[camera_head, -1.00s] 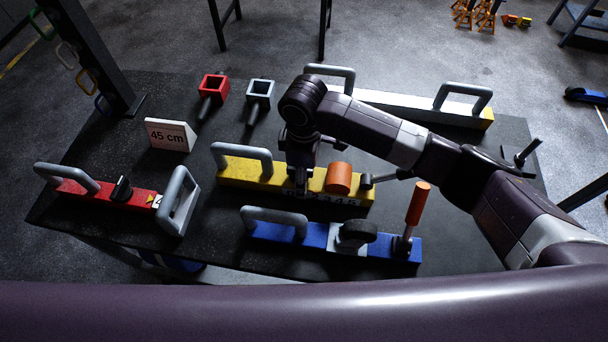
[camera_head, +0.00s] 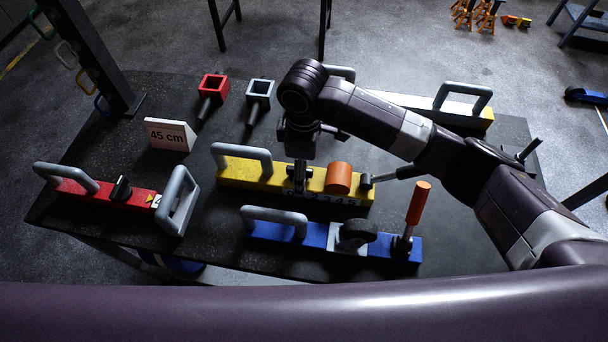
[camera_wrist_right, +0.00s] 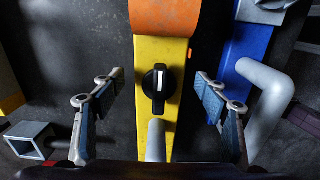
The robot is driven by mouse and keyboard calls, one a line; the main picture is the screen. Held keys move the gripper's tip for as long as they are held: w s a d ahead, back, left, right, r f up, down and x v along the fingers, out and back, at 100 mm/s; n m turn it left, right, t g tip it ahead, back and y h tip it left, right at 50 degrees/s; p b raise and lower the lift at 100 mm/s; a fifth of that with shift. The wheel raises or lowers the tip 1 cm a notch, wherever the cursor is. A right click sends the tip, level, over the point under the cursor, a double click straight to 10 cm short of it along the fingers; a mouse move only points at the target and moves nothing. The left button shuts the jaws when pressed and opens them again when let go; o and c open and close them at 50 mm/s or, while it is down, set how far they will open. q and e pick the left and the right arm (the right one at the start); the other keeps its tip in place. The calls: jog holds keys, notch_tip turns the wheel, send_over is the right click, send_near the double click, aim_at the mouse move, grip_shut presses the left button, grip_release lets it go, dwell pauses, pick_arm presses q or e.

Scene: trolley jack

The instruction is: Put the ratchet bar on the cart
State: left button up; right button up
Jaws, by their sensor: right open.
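A blue bar (camera_head: 315,234) with a grey handle, a black wheel (camera_head: 358,233) and an orange-gripped upright lever (camera_head: 417,203) lies near the front of the dark table; I cannot be sure it is the ratchet bar. Behind it lies a yellow bar (camera_head: 235,174) with a grey handle, black knob and orange cylinder (camera_head: 339,177). My right gripper (camera_head: 312,142) hangs above the yellow bar. In the right wrist view the open, empty gripper (camera_wrist_right: 158,80) has a finger on either side of the yellow bar (camera_wrist_right: 160,60) and its knob (camera_wrist_right: 160,83). My left gripper is out of view.
A red bar (camera_head: 133,198) lies at the left of the table, near a "45 cm" sign (camera_head: 168,134). Red (camera_head: 211,88) and grey (camera_head: 258,92) square sockets stand behind. A white bar (camera_head: 415,101) lies at the back. I cannot tell which surface is the cart.

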notch_tip(320, 180, up, 9)
jog(key=shift+r+b, duration=0.1)
jog(key=shift+b, duration=0.45)
